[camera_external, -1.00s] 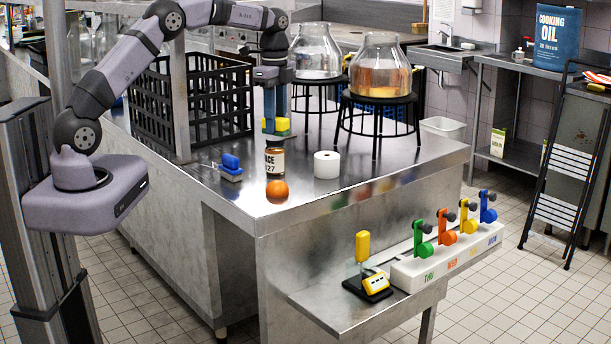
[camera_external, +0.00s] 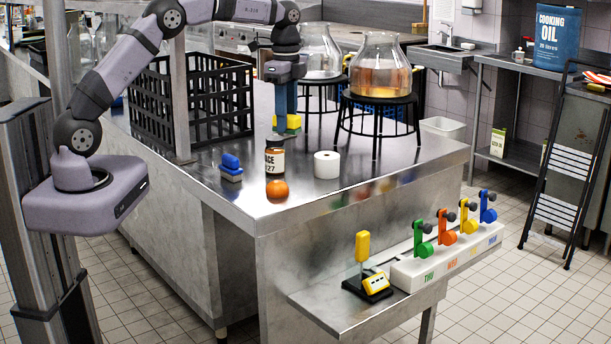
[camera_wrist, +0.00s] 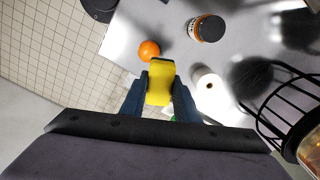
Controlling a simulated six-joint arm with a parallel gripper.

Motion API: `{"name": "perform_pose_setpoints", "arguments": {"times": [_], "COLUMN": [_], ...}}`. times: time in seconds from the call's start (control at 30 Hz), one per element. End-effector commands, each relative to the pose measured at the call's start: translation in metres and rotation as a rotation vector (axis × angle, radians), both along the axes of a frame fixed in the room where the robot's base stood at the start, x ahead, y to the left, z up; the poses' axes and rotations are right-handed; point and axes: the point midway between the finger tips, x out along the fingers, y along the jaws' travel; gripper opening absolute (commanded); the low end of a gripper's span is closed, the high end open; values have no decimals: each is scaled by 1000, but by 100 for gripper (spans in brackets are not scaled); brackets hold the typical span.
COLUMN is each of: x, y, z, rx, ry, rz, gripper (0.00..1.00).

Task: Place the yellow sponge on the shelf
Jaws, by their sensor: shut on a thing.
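The yellow sponge (camera_external: 293,122) is in my gripper (camera_external: 285,122), held above the steel counter behind the brown jar. A green layer shows at its lower side in the outside view. In the wrist view the sponge (camera_wrist: 160,82) sits between the two blue fingers of my gripper (camera_wrist: 160,92), which is shut on it. The steel shelf (camera_external: 335,318) juts from the front of the counter, low down. It carries a small black stand with a yellow paddle (camera_external: 362,247) and a white block with coloured levers (camera_external: 445,262).
On the counter stand a brown jar (camera_external: 275,157), an orange (camera_external: 277,190), a white roll (camera_external: 327,165) and a blue sponge-like block (camera_external: 231,165). A black crate (camera_external: 215,100) is at left. Glass jars on black stands (camera_external: 378,125) stand at right.

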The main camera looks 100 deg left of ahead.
Motion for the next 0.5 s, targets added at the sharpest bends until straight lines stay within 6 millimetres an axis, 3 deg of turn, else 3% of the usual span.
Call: {"name": "perform_pose_setpoints", "arguments": {"times": [0.23,0.5], "x": [42,45], "y": [-100,-218], "z": [-44,-98], "rx": [-2,-1], "ry": [4,4], "rz": [85,209], "gripper": [4,4]}}
